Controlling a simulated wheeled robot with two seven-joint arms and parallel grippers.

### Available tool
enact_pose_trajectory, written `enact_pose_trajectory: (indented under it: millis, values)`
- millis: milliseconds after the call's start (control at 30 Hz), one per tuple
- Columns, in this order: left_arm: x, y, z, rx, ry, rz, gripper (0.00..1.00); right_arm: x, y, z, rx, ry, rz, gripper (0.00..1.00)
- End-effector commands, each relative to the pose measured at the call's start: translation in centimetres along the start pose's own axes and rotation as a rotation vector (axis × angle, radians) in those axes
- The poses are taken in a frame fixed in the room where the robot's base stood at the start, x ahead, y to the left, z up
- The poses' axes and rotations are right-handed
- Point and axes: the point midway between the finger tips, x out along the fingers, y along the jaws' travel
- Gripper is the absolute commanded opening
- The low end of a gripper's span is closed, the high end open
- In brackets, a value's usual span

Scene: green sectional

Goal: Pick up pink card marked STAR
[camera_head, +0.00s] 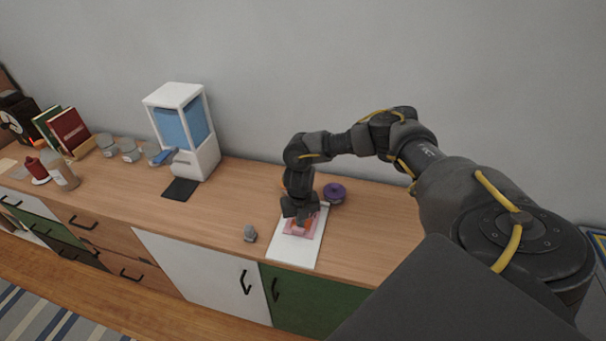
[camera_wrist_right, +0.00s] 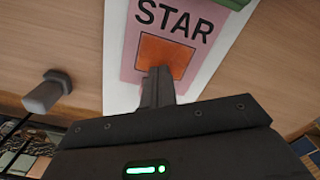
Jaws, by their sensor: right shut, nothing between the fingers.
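The pink card (camera_head: 292,230) lies flat on a white board on top of the sideboard. In the right wrist view the pink card (camera_wrist_right: 203,12) shows the word STAR in black above an orange square. My right gripper (camera_head: 302,219) points down over the card. In the right wrist view its fingers (camera_wrist_right: 158,76) are closed together at the lower edge of the orange square, with nothing between them. I cannot tell whether the fingertips touch the card. The arm hides part of the card in the head view. My left gripper is not in view.
The white board (camera_head: 290,252) reaches the sideboard's front edge. A small grey object (camera_head: 250,233) stands left of it, and a purple roll (camera_head: 335,193) sits behind to the right. A blue-and-white dispenser (camera_head: 184,128) stands farther left. The wood top (camera_head: 385,222) is clear at right.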

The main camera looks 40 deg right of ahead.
Motion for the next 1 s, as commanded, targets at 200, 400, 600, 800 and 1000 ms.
enact_pose_trajectory:
  millis: [200, 400, 600, 800, 1000]
  values:
    - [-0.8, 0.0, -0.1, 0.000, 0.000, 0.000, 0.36, -0.1, 0.5, -0.8, 0.000, 0.001, 0.001, 0.00]
    - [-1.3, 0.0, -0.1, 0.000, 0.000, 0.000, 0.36, -0.2, 0.9, -1.5, -0.001, 0.001, 0.002, 0.00]
    - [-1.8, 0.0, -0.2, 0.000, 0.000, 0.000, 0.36, -0.1, 1.3, -2.2, 0.000, 0.000, 0.002, 0.00]
    - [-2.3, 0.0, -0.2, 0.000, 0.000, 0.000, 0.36, -0.1, 1.7, -2.9, 0.000, 0.001, 0.001, 0.00]
    - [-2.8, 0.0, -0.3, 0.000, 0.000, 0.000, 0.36, -0.1, 2.1, -3.6, 0.000, 0.000, 0.001, 0.00]
